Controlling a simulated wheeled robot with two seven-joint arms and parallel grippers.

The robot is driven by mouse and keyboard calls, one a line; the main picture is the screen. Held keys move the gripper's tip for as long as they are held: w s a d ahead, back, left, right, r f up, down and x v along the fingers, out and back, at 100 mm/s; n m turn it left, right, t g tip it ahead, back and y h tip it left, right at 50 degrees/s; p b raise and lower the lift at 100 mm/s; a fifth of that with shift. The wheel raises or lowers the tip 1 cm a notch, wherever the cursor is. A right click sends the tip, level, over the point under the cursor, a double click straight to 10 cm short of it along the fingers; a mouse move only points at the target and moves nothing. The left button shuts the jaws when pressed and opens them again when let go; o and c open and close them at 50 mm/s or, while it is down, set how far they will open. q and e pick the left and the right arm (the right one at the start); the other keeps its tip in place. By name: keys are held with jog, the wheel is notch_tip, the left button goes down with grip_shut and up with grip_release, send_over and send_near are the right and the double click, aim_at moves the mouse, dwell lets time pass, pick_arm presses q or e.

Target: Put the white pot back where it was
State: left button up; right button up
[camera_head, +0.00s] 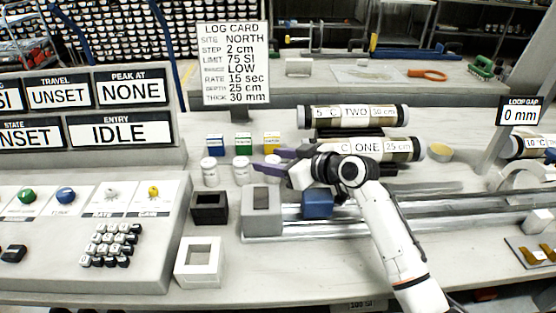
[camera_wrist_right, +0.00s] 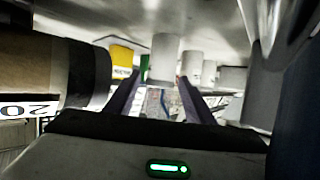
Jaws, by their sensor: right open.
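Three small white pots stand in a row on the bench: a left one (camera_head: 209,171), a middle one (camera_head: 242,170) and a right one (camera_head: 272,160), partly hidden by my right gripper. My right gripper (camera_head: 268,161) is open, its dark purple fingers pointing left at the right pot. In the right wrist view, a white pot (camera_wrist_right: 163,58) shows between and just beyond the fingers, with the other pots (camera_wrist_right: 192,66) beside it. Whether the fingers touch the pot I cannot tell. My left gripper is not in view.
Blue (camera_head: 215,145), green (camera_head: 243,143) and yellow (camera_head: 271,142) boxes stand behind the pots. A black square holder (camera_head: 209,208), a grey block (camera_head: 262,213) and a white square frame (camera_head: 199,262) are in front. Labelled core tubes (camera_head: 352,117) lie right of the gripper, beside metal rails.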

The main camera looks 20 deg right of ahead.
jog(key=v, duration=1.2)
dwell(1.1)
